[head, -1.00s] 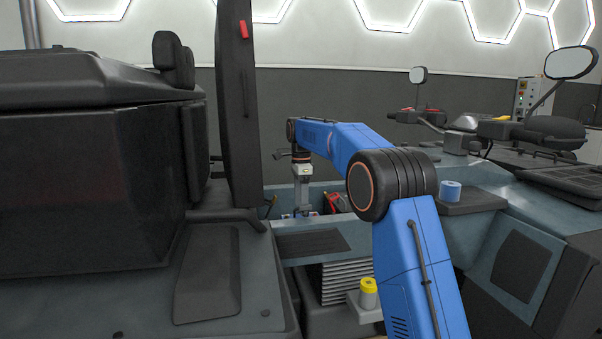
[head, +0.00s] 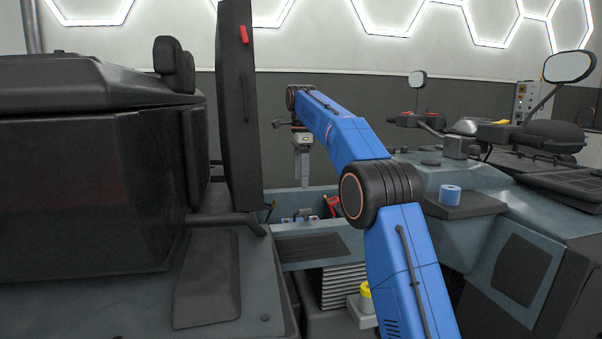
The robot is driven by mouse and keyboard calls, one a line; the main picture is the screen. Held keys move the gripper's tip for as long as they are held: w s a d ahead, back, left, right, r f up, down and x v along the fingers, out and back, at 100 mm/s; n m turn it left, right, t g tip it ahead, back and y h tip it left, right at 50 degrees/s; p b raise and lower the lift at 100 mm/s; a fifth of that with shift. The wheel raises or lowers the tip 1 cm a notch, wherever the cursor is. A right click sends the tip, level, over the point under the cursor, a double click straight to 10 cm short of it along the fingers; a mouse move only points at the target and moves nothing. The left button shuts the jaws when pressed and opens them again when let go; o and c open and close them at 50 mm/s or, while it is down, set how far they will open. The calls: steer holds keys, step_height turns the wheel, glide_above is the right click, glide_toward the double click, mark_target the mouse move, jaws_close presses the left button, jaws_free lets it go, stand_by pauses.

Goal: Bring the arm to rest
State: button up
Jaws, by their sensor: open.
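My blue arm reaches from the bottom right up and away over the machine. My gripper (head: 302,182) points down at the arm's far end, raised above a recess in the blue-grey bodywork. It is small in the view, and nothing shows held between its fingers. Some small metal and dark parts (head: 300,215) lie in the recess below it, apart from the gripper. A red-handled tool (head: 333,204) sits just right of them.
A tall dark upright panel (head: 238,110) stands close left of the gripper, beside a large black case (head: 85,190). A blue tape roll (head: 449,194) sits on a ledge right of my arm. A yellow-capped container (head: 365,299) is partly behind my arm. Mirrors and handlebars (head: 430,120) stand at right.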

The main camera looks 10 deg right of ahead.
stand_by(0.3)
steer(key=s+d+n+t, duration=0.15)
steer(key=s+n, duration=0.35)
steer(key=s, duration=0.9)
steer(key=s+d+n+t, duration=0.1)
steer(key=s+d+n, duration=0.25)
steer(key=s, duration=1.05)
steer(key=s+d+f+n+t, duration=0.1)
steer(key=s+f+n, duration=0.3)
steer(key=s+f, duration=0.7)
steer(key=s+d+f+n+t, duration=0.1)
steer(key=s+f+n, duration=0.4)
steer(key=s+f, duration=0.7)
steer(key=s, duration=0.5)
steer(key=shift+s+f, duration=0.25)
steer(key=shift+s, duration=0.15)
steer(key=shift+n, duration=0.25)
steer(key=shift+r, duration=0.6)
